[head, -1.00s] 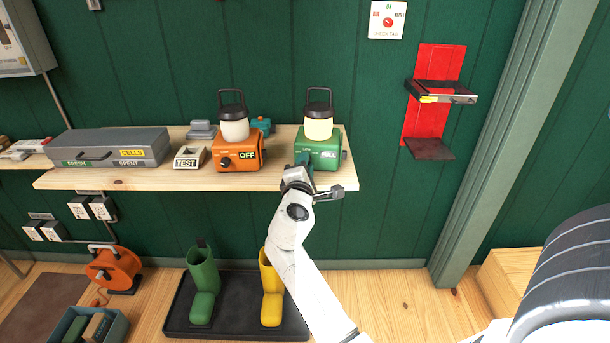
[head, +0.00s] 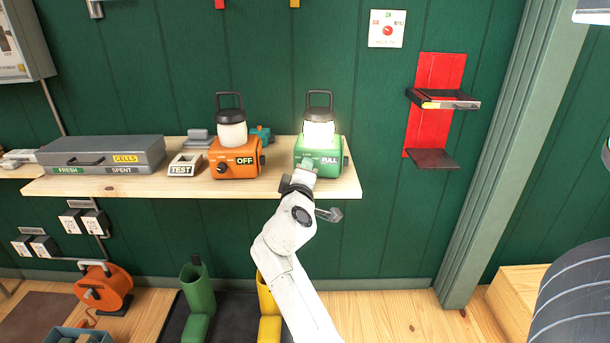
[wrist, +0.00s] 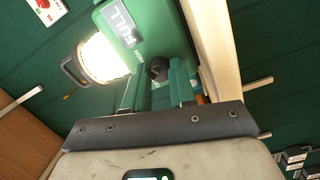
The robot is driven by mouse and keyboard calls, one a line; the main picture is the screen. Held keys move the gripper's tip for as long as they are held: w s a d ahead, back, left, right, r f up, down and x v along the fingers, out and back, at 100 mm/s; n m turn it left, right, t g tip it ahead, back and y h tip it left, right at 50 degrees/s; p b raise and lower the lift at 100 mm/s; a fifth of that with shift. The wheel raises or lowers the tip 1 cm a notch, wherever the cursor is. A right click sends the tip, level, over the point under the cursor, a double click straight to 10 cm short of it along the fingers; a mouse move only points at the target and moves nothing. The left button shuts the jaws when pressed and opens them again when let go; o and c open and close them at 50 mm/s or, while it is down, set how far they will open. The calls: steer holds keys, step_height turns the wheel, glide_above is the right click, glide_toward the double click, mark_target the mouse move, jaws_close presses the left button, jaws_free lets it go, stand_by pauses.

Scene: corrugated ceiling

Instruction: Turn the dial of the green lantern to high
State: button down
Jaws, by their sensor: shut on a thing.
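The green lantern (head: 333,149) stands upright near the right end of the wooden shelf. It has a black handle, a "FULL" label and a brightly glowing white lamp. In the wrist view its green body (wrist: 150,28) fills the top middle. Its black dial (wrist: 158,68) shows between my green fingertips, with small lettering, which looks like "HIGH", beside it. My gripper (wrist: 158,83) is shut on the dial from the front. In the head view my gripper (head: 304,168) and wrist hide the dial. The dial's exact pointer position is hard to read.
An orange lantern (head: 235,166) marked "OFF" stands to the left on the shelf (head: 200,188). Further left are a "TEST" block (head: 184,166) and a grey cell case (head: 100,153). A red wall panel with a bracket (head: 440,72) is to the right. Boots stand below.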

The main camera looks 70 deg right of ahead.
steer(key=shift+f, duration=0.1)
stand_by(0.3)
steer(key=c, duration=0.9)
jaws_free()
steer(key=shift+a, duration=0.1)
steer(key=v, duration=1)
steer(key=shift+s+a, duration=0.15)
steer(key=shift+a, duration=0.1)
